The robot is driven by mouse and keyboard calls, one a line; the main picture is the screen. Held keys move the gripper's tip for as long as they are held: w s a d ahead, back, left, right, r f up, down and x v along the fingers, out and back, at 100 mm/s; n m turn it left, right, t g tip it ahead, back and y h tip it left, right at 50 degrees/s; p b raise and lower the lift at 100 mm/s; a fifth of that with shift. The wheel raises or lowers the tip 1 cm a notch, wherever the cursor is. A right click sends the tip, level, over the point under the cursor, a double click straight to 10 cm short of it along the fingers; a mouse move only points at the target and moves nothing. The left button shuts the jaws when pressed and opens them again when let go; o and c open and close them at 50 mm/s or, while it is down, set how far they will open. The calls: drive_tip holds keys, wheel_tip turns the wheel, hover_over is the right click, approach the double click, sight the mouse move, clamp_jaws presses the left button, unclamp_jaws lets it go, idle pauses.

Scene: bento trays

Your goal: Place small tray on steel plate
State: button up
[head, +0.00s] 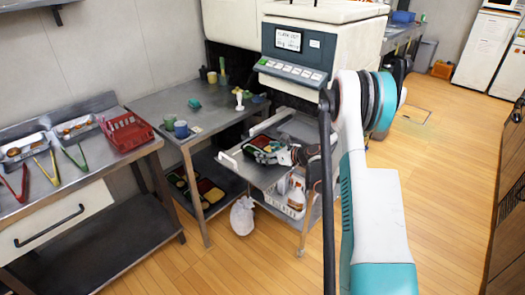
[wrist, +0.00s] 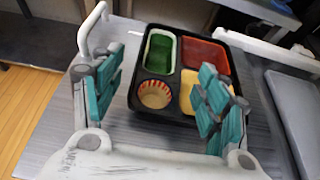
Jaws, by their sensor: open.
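A black compartment tray (wrist: 176,113) lies on the grey top of a cart (head: 300,125). It holds a green small tray (wrist: 158,57), an orange-red small tray (wrist: 205,55), a yellow small tray (wrist: 191,88) and a striped paper cup (wrist: 155,94). I cannot tell which one the task means. My gripper (wrist: 160,88) is open above the black tray, with one finger on the left and one over its right part, partly hiding the yellow insert. A flat grey slab (wrist: 298,110) lies to the right; whether it is the steel plate is unclear.
White handles rise at the cart's edges. A steel table (head: 160,105) with cups stands to the left; several filled trays lie on its lower shelf. Further left, a counter holds tongs, metal pans and a red basket (head: 127,132). A large machine (head: 290,60) stands behind. Open floor lies right.

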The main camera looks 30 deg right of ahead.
drive_tip(key=p+v, duration=0.2)
drive_tip(key=v, duration=0.6)
drive_tip(key=shift+s+d+r, duration=0.1)
drive_tip(key=shift+s, duration=0.05)
